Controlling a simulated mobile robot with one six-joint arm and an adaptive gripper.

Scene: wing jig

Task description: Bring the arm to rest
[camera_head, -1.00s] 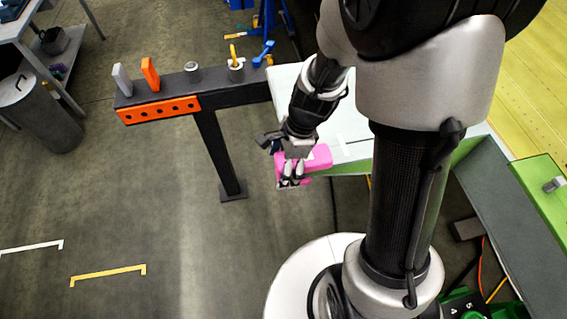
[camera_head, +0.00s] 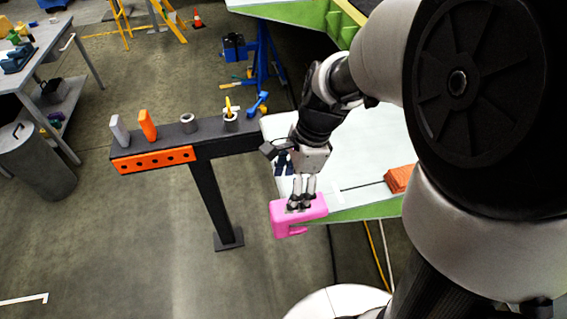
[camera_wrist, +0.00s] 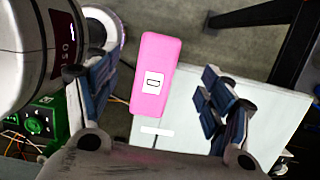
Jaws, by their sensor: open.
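My gripper (camera_head: 301,202) hangs over the near left corner of the white panel in the head view. Its jaws are open in the wrist view (camera_wrist: 160,100), with nothing gripped. A pink block-like device (camera_head: 284,222) sits at the panel's edge just below my fingertips. It also shows between the fingers in the wrist view (camera_wrist: 158,62), with a gap on both sides and a small white label on top. Whether a fingertip touches it cannot be told.
A dark stand (camera_head: 221,143) with an orange perforated strip holds an orange piece, grey pieces and a cup with a yellow tool. An orange-red block (camera_head: 399,178) lies on the white panel (camera_head: 362,160). A bin (camera_head: 33,165) and workbench stand left. The floor front left is clear.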

